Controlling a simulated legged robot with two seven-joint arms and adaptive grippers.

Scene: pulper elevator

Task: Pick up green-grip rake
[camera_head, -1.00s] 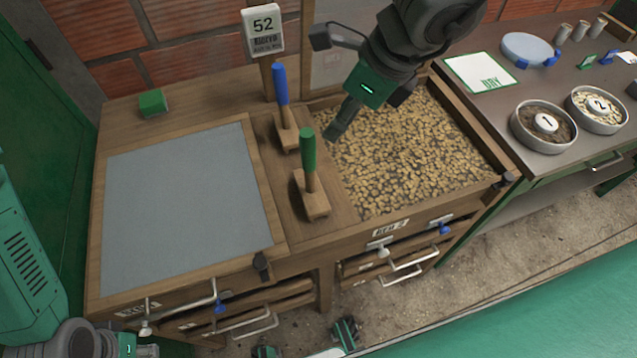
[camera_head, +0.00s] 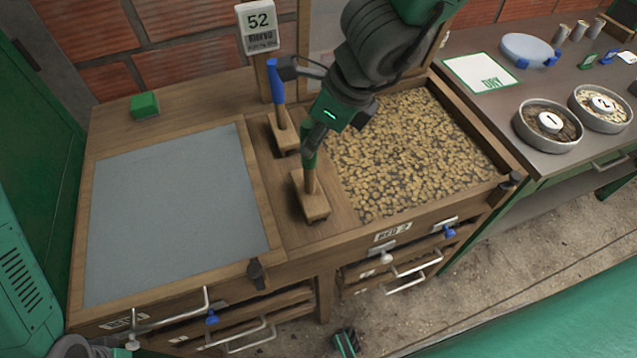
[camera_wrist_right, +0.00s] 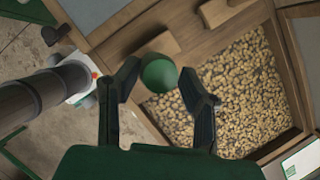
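The green-grip rake (camera_head: 313,193) stands upright on the wooden divider between the two beds, its wooden head down and its green grip up. My right gripper (camera_head: 309,142) is at the top of the green grip and partly hides it. In the right wrist view the round green grip end (camera_wrist_right: 158,74) shows between the two spread fingers of my right gripper (camera_wrist_right: 166,84), near their tips. The fingers look apart from the grip. My left gripper is out of view.
A grey-covered bed (camera_head: 180,215) lies to the left, with a green block (camera_head: 144,105) behind it. A bed of beans (camera_head: 420,150) lies to the right. A sign reading 52 (camera_head: 258,25) stands behind the rakes. A side table (camera_head: 560,90) holds bowls.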

